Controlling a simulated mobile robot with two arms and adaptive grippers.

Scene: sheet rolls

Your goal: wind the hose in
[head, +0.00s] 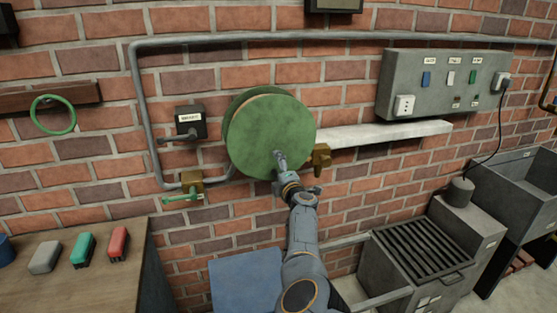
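The hose reel (262,125) is a round green drum on the brick wall, near the middle of the head view. A thin tan line shows between its discs at the top edge; I cannot tell if it is hose. A brass fitting (320,157) sits at the reel's right edge. My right gripper (279,160) is at the lower front of the reel disc, with its fingertips at or very near the face. Its fingers look close together, but any handle between them is hidden or too small to tell. No loose hose is clear. My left gripper is out of view.
A brass valve with a green lever (190,183) and a grey pipe (138,110) lie left of the reel. A pale shelf (390,134) and a grey switch panel (440,85) are at right. A wooden table (75,275) and a slatted metal box (420,255) stand below.

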